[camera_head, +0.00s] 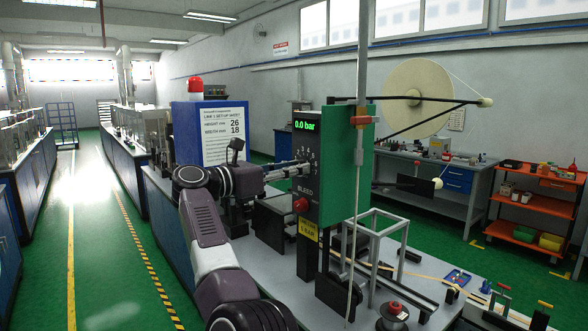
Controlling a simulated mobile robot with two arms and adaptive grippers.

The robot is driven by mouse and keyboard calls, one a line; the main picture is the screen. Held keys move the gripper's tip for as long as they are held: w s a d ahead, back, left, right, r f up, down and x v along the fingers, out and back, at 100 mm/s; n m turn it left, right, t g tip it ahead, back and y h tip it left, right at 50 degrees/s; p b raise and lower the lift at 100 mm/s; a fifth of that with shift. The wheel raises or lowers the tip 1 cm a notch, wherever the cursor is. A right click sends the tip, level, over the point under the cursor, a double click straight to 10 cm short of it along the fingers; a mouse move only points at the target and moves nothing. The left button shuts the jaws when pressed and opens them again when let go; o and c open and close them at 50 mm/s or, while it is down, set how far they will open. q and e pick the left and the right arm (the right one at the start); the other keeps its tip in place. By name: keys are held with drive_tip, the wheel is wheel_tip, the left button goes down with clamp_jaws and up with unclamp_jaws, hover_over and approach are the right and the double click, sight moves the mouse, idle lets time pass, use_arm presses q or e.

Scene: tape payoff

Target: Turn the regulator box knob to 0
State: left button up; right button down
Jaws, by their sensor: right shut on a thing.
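The regulator box (311,202) is a tall dark panel with a green side, standing on the bench. Its display (305,125) reads 0.0 bar. Printed numbers show below the display, around the knob's place. My right gripper (299,167) reaches in from the left and is shut on the knob at the panel face. The gripper covers the knob, so its pointer setting cannot be read. A red button (300,205) sits below the word BLEED. My left gripper is not in view.
A white set-up sheet (225,133) is on a blue cabinet behind my arm, with a red lamp (195,87) above. A grey frame (375,245) and a tape reel (417,92) stand to the right. The aisle at left is clear.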

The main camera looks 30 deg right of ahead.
drive_tip(key=shift+r+n, duration=0.15)
drive_tip(key=shift+n, duration=0.15)
drive_tip(key=n+p, duration=0.4)
drive_tip(key=n, duration=0.3)
drive_tip(key=n+p, duration=0.4)
drive_tip(key=n, duration=0.3)
drive_tip(key=n+p, duration=0.4)
drive_tip(key=n, duration=0.3)
drive_tip(key=shift+r+n, duration=0.3)
drive_tip(key=shift+r, duration=0.1)
drive_tip(key=n+p, duration=0.1)
drive_tip(key=n, duration=0.1)
drive_tip(key=shift+n, duration=0.4)
drive_tip(key=shift+f+n+p, duration=0.1)
drive_tip(key=shift+n+p, duration=0.4)
drive_tip(key=shift+n, duration=1.8)
